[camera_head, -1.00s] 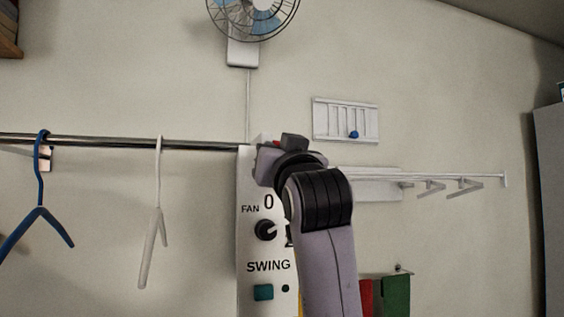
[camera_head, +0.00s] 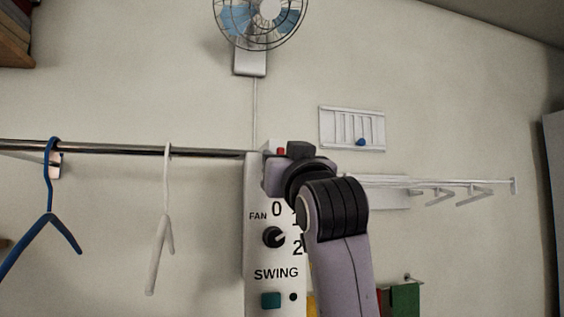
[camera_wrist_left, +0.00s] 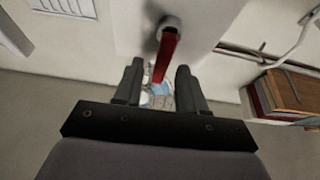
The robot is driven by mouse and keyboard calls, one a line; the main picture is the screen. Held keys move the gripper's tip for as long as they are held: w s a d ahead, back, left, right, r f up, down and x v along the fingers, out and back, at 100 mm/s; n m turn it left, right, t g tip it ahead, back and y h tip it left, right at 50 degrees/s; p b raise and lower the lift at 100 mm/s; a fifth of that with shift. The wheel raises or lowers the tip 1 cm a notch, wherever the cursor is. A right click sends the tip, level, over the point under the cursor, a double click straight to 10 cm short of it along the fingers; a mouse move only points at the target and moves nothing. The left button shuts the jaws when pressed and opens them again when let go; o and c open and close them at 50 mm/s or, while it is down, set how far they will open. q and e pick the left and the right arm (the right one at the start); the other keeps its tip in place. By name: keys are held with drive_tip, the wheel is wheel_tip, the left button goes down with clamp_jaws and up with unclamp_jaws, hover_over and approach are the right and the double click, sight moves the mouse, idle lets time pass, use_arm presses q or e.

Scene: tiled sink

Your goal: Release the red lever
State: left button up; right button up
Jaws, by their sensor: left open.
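The red lever (camera_wrist_left: 166,55) shows in the left wrist view, hanging from a round grey pivot on a white surface. My left gripper (camera_wrist_left: 159,68) is open, with one dark finger on either side of the lever's lower end in the picture. I cannot tell whether a finger touches it. In the head view only a small red spot (camera_head: 281,152) shows beside my left wrist, at the top of the white control panel (camera_head: 260,190). My arm hides the rest of the lever and the fingertips there. My right gripper is not in view.
A metal rail (camera_head: 110,149) with a blue hanger (camera_head: 49,190) and a white hanger (camera_head: 166,220) runs left of the panel. A wall fan (camera_head: 262,15) is above. A rack (camera_head: 440,183) is at right. A bookshelf (camera_wrist_left: 290,92) shows in the wrist view.

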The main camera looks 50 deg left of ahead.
use_arm(q)
drive_tip(key=b+v, duration=0.1)
drive_tip(key=v, duration=0.5)
drive_tip(key=shift+d+b, duration=0.2)
drive_tip(key=shift+b, duration=0.2)
drive_tip(key=shift+f, duration=0.1)
